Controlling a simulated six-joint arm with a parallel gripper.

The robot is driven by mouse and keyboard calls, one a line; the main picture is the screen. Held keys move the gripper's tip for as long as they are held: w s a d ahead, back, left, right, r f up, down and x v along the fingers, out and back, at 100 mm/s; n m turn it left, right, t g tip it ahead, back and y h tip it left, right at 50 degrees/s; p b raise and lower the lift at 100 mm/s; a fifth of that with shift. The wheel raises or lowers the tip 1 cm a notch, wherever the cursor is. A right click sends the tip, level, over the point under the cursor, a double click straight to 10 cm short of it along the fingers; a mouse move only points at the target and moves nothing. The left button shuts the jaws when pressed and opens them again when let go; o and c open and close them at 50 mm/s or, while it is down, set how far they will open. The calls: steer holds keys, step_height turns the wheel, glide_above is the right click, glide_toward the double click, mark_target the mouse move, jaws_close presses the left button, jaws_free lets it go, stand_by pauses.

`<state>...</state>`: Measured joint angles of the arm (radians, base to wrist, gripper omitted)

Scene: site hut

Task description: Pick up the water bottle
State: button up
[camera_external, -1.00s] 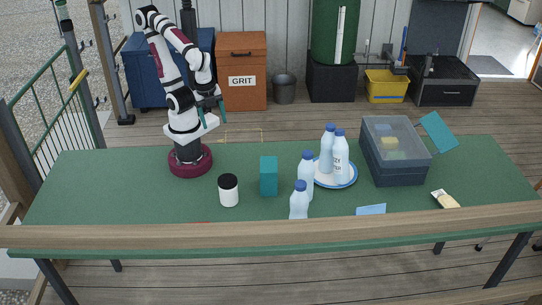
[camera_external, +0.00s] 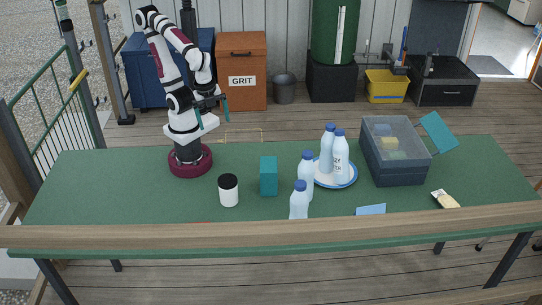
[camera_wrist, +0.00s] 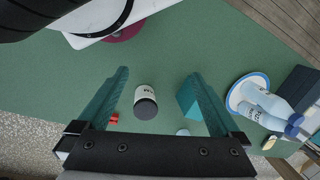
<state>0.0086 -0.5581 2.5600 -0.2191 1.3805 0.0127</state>
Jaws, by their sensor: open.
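Several white water bottles with blue caps show in the external view. Two, a left one (camera_external: 326,152) and a right one (camera_external: 340,161), stand on a blue-rimmed plate (camera_external: 349,181). Two more, a rear one (camera_external: 306,177) and a front one (camera_external: 298,204), stand on the green table left of the plate. Which one is meant cannot be told. Bottles (camera_wrist: 262,112) also show at the right of the wrist view, partly overlapping. My gripper (camera_external: 212,107) is open and empty, raised near my base, well left of the bottles. Its teal fingers (camera_wrist: 158,76) spread apart in the wrist view.
A teal box (camera_external: 268,176) and a dark-lidded white jar (camera_external: 228,191) stand between my base and the bottles.

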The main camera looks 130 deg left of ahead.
steer(key=shift+r, duration=0.1)
steer(key=w+a+r+m+y, duration=0.1)
steer(key=w+a+r, duration=0.1)
steer(key=w, duration=0.3)
steer(key=w+a+r+g+y, duration=0.1)
steer(key=w+a+r, duration=0.1)
steer(key=w, duration=0.2)
steer(key=w+a+r+m+y, duration=0.1)
steer(key=w+a+r, duration=0.1)
steer(key=w, duration=0.3)
steer(key=w+a+f+m+g+y, duration=0.15)
steer(key=w+a, duration=0.25)
steer(key=w, duration=0.5)
steer(key=w+a+f+m+g+y, duration=0.1)
steer(key=w+a+f+y, duration=0.25)
steer(key=w, duration=0.55)
steer(key=m+g+y, duration=0.1)
steer(key=m+y, duration=0.1)
steer(key=y, duration=0.1)
glide_toward(339, 152)
steer(key=a+f, duration=0.1)
steer(key=a, duration=0.2)
steer(key=shift+n, duration=0.25)
steer(key=x, duration=0.3)
steer(key=s+x, duration=0.1)
steer(key=x, duration=0.3)
steer(key=shift+d+f, duration=0.1)
steer(key=shift+d, duration=0.1)
jaws_close()
